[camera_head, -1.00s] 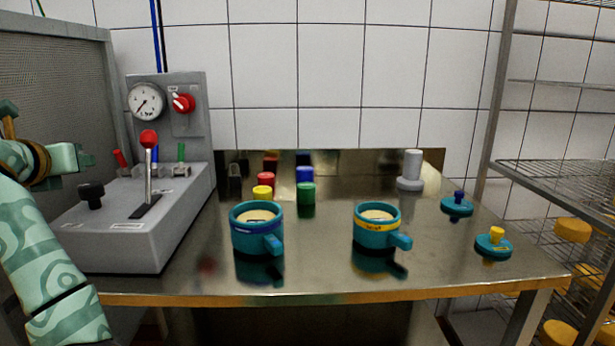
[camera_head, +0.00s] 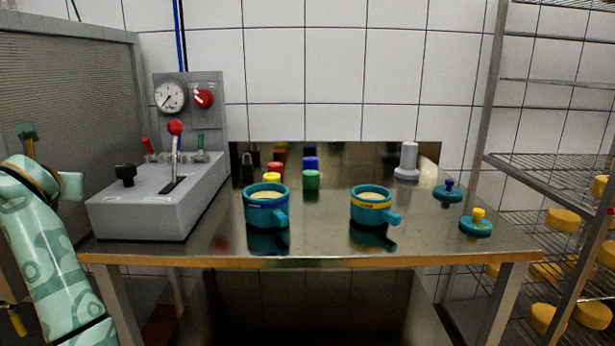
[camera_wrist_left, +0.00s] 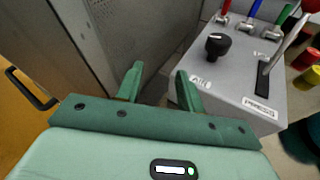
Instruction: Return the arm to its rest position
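My left arm (camera_head: 45,245) rises at the left edge of the head view, left of the grey press console and clear of the table. Its gripper is hard to make out there. In the left wrist view my left gripper (camera_wrist_left: 160,75) has its two green fingers apart with nothing between them. Beyond them are a grey mesh panel and the console. My right arm and gripper are not in view.
The console (camera_head: 140,215) with gauge and red-knobbed lever stands on the steel table (camera_head: 330,235). Two teal moulds (camera_head: 267,210) (camera_head: 371,208), weights and two lids (camera_head: 447,193) (camera_head: 475,226) stand on it. A grey mesh panel (camera_head: 75,95) is at left, a cheese rack (camera_head: 555,175) at right.

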